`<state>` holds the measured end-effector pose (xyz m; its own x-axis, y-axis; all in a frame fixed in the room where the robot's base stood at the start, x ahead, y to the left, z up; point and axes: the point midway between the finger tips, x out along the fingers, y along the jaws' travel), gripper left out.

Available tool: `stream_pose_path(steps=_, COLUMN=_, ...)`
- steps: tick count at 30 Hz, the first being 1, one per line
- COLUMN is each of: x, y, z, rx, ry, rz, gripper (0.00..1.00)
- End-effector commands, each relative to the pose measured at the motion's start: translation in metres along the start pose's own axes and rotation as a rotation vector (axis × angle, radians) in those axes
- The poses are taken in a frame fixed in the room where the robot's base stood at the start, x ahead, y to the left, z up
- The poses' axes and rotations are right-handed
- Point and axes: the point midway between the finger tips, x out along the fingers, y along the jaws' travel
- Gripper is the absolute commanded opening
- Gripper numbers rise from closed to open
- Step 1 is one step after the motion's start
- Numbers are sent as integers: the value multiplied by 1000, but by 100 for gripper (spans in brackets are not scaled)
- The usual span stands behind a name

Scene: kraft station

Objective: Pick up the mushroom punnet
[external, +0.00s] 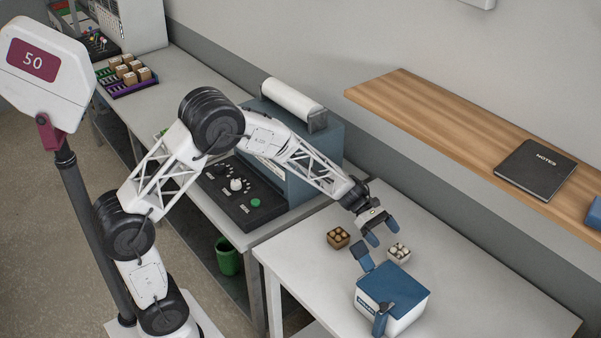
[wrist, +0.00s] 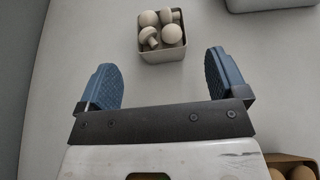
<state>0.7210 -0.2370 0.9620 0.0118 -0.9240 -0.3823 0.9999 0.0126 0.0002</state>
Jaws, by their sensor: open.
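The mushroom punnet (external: 398,254) is a small pale box holding several whitish mushrooms, standing upright on the white table. In the wrist view the mushroom punnet (wrist: 163,50) is at the top middle, beyond the fingertips and roughly centred between them. My gripper (external: 381,234) is above the table, just to the upper left of the punnet. In the wrist view my gripper (wrist: 163,75) has its two blue fingers wide apart with nothing between them. The punnet is apart from both fingers.
A brown punnet of round tan items (external: 338,238) stands left of my gripper; its corner shows at lower right in the wrist view (wrist: 292,165). A white box with a blue lid (external: 392,288) stands in front. A wooden shelf (external: 440,130) runs along the wall. The table's right side is clear.

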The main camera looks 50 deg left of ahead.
Motion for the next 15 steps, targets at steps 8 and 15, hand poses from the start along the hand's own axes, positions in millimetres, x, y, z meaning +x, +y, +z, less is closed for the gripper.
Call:
stream_pose_path(steps=8, x=5, y=0, z=0, rx=0, ry=1, rz=-1, gripper=92)
stream_pose_path(steps=15, x=28, y=-2, z=2, rx=0, ry=0, rz=-2, gripper=92)
